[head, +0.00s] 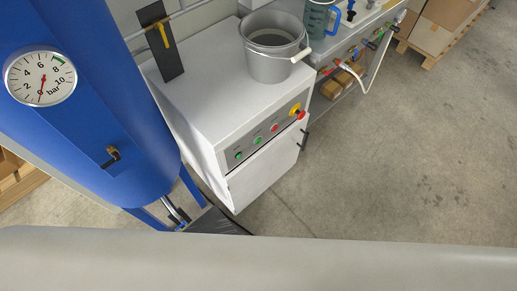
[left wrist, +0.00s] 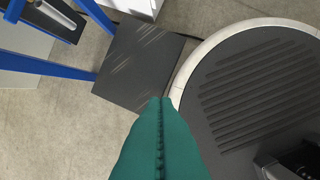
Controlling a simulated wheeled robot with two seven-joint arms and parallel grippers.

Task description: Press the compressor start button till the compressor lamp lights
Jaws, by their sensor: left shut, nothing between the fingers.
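The white cabinet (head: 215,95) stands beside the blue tank, with a grey control panel (head: 266,134) on its front edge. The panel carries two green round elements (head: 238,155) (head: 257,140), a red one (head: 275,127) and a red knob on a yellow base (head: 297,111). I cannot tell which is the start button or the lamp, or whether any is lit. My left gripper (left wrist: 161,100) shows in the left wrist view as two teal fingers shut together, empty, above the floor and away from the panel. My right gripper is not in view.
The blue tank (head: 90,120) has a gauge (head: 40,76) with its needle at 0. A grey bucket (head: 272,45) stands on the cabinet. A dark plate (left wrist: 138,65) lies on the floor near blue legs (left wrist: 50,66). The floor at right (head: 400,170) is clear.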

